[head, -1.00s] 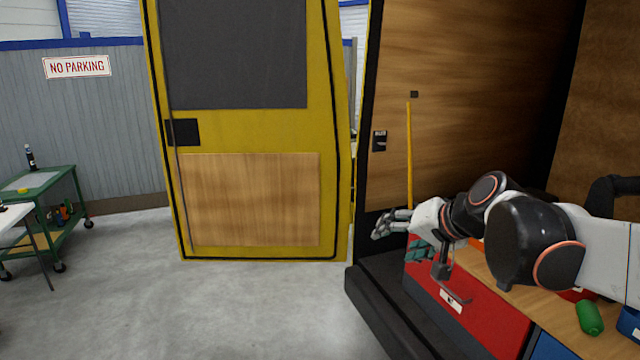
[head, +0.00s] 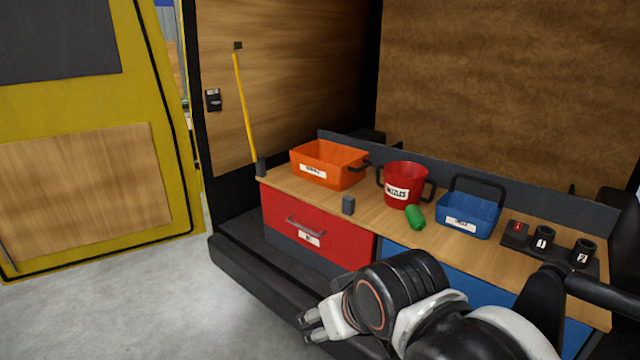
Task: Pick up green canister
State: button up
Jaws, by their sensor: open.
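The green canister (head: 415,217) lies on its side on the wooden counter in the head view. It is just in front of the red bucket and left of the blue bin. My gripper (head: 308,327) is at the bottom of the view, low and in front of the counter, left of the canister and well apart from it. Its fingers are open with nothing between them.
On the counter (head: 375,219) stand an orange bin (head: 329,172), a red bucket (head: 405,186), a blue bin (head: 468,216), a black holder with cups (head: 549,243) and a small grey block (head: 348,205). A red drawer (head: 315,232) is below. Floor at left is clear.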

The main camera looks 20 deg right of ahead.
aim_at(415, 218)
jog(key=z, duration=1.15)
jog(key=i+l+u, duration=0.1)
jog(key=i, duration=0.35)
jog(key=i+l, duration=0.3)
jog(key=i, duration=0.15)
jog(key=j+u, duration=0.05)
